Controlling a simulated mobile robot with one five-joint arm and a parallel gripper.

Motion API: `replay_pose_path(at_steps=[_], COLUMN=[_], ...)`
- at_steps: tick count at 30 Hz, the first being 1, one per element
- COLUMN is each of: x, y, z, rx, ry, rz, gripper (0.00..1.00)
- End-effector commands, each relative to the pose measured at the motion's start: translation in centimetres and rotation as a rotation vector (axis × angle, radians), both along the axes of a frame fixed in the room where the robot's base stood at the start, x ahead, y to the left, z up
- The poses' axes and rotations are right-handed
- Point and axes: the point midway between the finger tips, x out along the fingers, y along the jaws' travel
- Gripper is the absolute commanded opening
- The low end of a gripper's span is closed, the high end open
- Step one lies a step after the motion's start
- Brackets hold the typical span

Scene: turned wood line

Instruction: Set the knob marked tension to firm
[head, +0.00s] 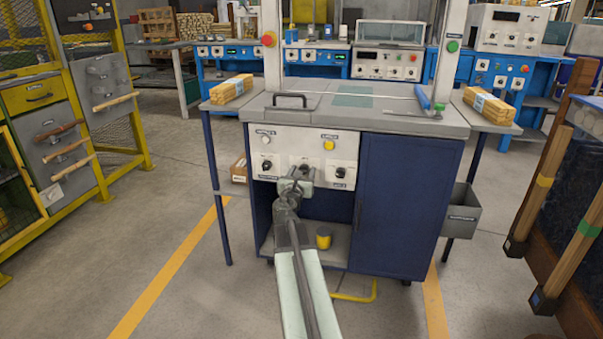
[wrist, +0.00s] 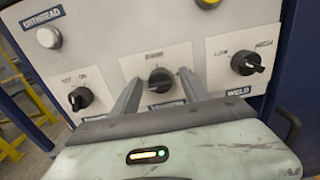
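The control panel (head: 318,148) is on the front of a blue bench. In the wrist view, its middle black knob (wrist: 160,80) sits on a pale plate with a small word above it. The label below this knob is partly hidden by my fingers, and its pointer direction is hard to read. My gripper (wrist: 160,88) is open, with one finger on each side of the middle knob and gaps visible. In the head view my gripper (head: 297,178) covers the lower middle of the panel.
A left knob (wrist: 80,98) marked on and off and a right knob (wrist: 248,64) marked low and high, labelled weld, flank the middle one. Above are a white button (wrist: 48,37) labelled unthread and a yellow button (wrist: 208,3). A grey bin (head: 460,212) hangs at the bench's right.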

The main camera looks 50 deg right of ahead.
Motion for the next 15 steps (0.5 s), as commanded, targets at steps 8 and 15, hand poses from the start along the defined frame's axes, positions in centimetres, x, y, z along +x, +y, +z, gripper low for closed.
replay_pose_path(at_steps=[8, 15], x=[-0.01, -0.03], y=[0.02, 0.01], z=[0.0, -0.01], rx=[0.0, 0.018], ry=[0.0, -0.029], rz=[0.0, 0.0], gripper=[0.0, 0.0])
